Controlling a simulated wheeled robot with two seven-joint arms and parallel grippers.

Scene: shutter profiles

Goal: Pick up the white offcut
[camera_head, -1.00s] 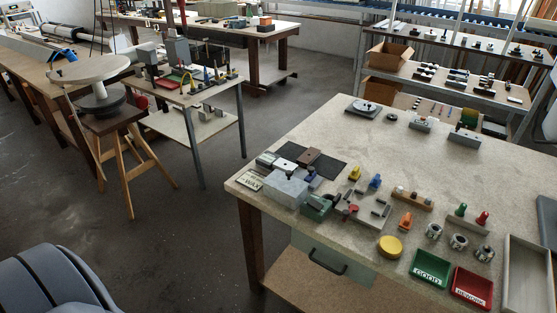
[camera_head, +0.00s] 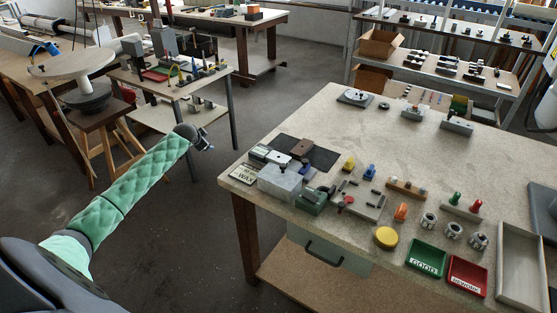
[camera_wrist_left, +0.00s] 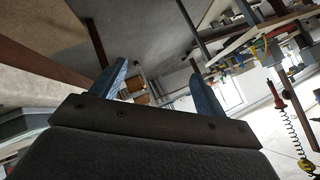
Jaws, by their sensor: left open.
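A small white piece (camera_head: 280,158), which looks like the white offcut, lies at the left corner of the workbench by a dark mat (camera_head: 319,157). It is too small to make out fully, and the grey box in front may hide part of it. My left gripper (camera_head: 203,140) is in the air over the floor, left of the workbench and apart from the piece. In the left wrist view its two blue fingers (camera_wrist_left: 159,70) stand apart with nothing between them. My right gripper is out of view.
A grey box (camera_head: 281,182), a brown block (camera_head: 301,147) and a WAX sign (camera_head: 243,174) crowd that corner. Green (camera_head: 426,258) and red (camera_head: 467,276) trays sit at the front right. The workbench's middle and back are mostly clear. A round-topped stand (camera_head: 72,64) is at left.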

